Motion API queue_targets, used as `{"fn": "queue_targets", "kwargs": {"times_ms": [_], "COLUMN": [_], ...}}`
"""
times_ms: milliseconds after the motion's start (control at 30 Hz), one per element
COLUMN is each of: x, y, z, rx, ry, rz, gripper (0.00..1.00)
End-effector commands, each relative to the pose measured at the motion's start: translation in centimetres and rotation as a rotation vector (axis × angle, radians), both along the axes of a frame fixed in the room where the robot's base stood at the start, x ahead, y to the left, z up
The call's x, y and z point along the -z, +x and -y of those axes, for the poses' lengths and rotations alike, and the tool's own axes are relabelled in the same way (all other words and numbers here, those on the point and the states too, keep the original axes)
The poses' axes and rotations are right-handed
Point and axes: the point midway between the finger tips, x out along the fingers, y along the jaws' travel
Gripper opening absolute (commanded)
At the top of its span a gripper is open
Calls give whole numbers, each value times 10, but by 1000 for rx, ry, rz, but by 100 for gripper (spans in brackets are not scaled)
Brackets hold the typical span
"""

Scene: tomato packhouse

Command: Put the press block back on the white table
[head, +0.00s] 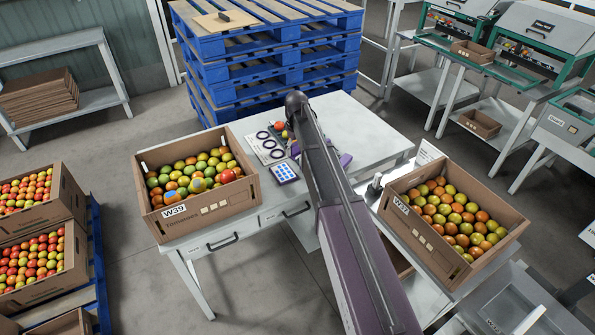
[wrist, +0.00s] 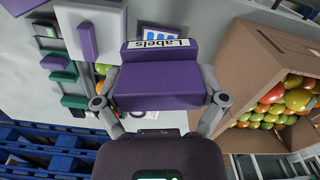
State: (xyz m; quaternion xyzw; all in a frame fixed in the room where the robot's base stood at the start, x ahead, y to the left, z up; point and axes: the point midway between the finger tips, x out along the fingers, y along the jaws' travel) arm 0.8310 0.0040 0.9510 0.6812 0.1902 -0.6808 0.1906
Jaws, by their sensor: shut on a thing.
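A purple block (wrist: 160,88), which I take as the press block, is between my gripper's (wrist: 160,103) two grey fingers in the wrist view. The fingers are shut on its sides. A purple part with a white "Labels" strip (wrist: 163,43) shows just beyond it; I cannot tell whether it is one piece with the block. The white table (head: 372,128) is in the middle of the head view. My arm crosses in front of it and hides most of my gripper there. I cannot tell the gap between the block and the table.
Tomato crate W39 (head: 168,226) stands on the table's left front; crate W37 (head: 455,272) is at right. A sheet with dark rings (head: 266,146) and a blue-and-white card (head: 284,173) lie between. Blue pallets (head: 225,88) are stacked behind. The table's back right is clear.

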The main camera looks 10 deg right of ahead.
Motion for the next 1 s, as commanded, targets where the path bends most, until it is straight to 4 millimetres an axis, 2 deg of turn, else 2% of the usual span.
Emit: {"fn": "queue_targets", "kwargs": {"times_ms": [33,200,500,700,1000], "x": [16,44,82,89,88], "y": [0,-1,-1,-1,-1], "z": [0,1,1,2,2], "rx": [-16,-80,-177,-206,-209], "ry": [1,2,2,3,3], "rz": [-1,-1,-2,-3,-3], "gripper": [56,56,56,56,56]}}
